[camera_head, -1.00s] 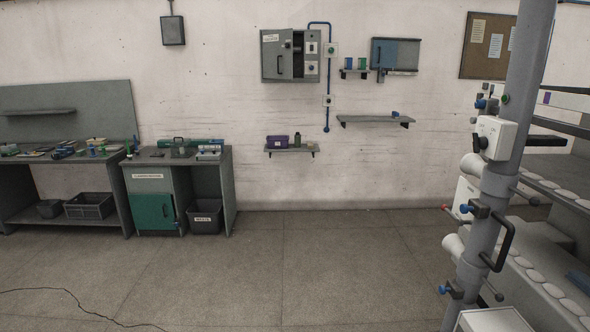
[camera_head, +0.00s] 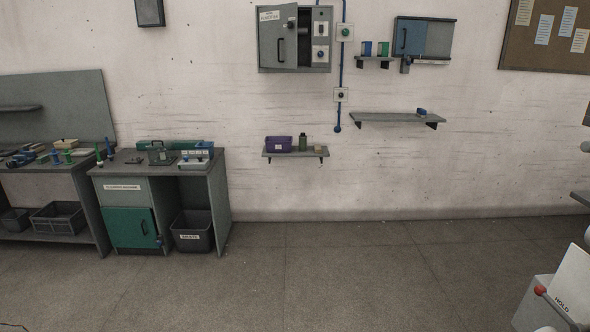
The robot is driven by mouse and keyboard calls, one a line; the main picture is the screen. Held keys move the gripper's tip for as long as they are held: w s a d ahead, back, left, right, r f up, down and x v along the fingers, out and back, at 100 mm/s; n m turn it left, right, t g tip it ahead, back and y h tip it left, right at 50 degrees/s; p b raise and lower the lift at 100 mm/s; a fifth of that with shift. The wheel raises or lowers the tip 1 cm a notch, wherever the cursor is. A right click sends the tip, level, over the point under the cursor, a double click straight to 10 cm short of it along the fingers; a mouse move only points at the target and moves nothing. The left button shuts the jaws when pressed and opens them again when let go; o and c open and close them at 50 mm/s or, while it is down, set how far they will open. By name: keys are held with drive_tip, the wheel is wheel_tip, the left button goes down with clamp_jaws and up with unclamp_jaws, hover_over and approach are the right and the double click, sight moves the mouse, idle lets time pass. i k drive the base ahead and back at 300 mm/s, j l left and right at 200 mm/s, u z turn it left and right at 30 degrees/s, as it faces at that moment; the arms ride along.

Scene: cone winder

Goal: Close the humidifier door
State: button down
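A grey wall cabinet (camera_head: 315,69) hangs at the upper middle of the head view; a small white label is on it, too blurred to read surely, so I take it as the humidifier. Its grey door (camera_head: 277,48) has a dark vertical handle (camera_head: 281,50) and stands ajar, with a dark gap along its right side. Knobs and small panels sit to the right of the gap. My gripper is not in view, so nothing shows of its state.
A shelf (camera_head: 320,154) with a purple box (camera_head: 278,144) projects below the cabinet. A workbench (camera_head: 217,195) with a green door and a bin (camera_head: 193,232) stands left. White machinery (camera_head: 572,290) is at the lower right. The floor (camera_head: 330,275) ahead is clear.

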sight(274, 37)
drive_tip(key=i, duration=3.65)
